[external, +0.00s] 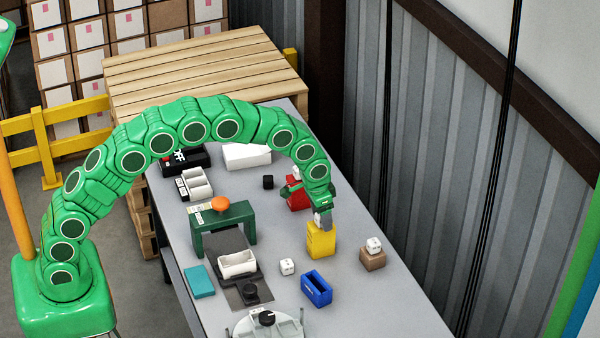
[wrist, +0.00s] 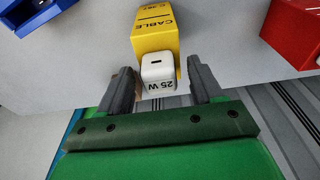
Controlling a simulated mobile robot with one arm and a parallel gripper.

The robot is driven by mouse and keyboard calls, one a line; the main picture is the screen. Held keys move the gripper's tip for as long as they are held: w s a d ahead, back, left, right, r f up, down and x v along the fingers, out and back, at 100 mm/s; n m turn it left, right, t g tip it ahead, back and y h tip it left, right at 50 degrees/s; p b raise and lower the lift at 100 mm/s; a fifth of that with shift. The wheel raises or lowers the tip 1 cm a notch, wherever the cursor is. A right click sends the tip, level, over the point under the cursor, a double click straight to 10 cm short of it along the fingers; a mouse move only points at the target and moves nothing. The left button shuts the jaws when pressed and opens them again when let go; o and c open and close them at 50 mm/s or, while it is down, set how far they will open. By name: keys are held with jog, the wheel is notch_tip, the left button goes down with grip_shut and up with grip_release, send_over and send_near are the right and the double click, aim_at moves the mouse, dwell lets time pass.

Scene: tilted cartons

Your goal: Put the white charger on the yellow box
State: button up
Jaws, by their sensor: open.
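The white charger (wrist: 158,69), marked "25 W", sits between my gripper's fingers in the wrist view, over the top end of the yellow box (wrist: 157,25), which is marked "CABLE". It looks set on the box, though their contact is hard to see. My gripper (wrist: 162,88) is open, with a finger to each side of the charger and gaps between. In the external view my gripper (external: 323,218) points down at the top of the yellow box (external: 321,241), which stands upright on the table; the charger is not clear there.
A blue open box (external: 316,288), a white cube (external: 287,266) and a brown box (external: 373,259) bearing another white cube (external: 374,245) stand nearby. A red box (external: 297,197) stands behind. A green arch (external: 223,222) is to the left. Bare table lies between them.

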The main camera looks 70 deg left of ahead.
aim_at(316, 215)
jog(key=shift+r, duration=0.15)
notch_tip(316, 215, up, 12)
jog(key=s+f, duration=0.1)
jog(key=s, duration=0.1)
jog(key=s+r+g, duration=0.1)
jog(key=s+r, duration=0.6)
jog(key=s, duration=0.6)
jog(key=s+a+g, duration=0.2)
jog(key=s, duration=4.2)
jog(key=shift+r+g, duration=0.3)
jog(key=shift+r, duration=0.05)
jog(key=shift+o, duration=0.4)
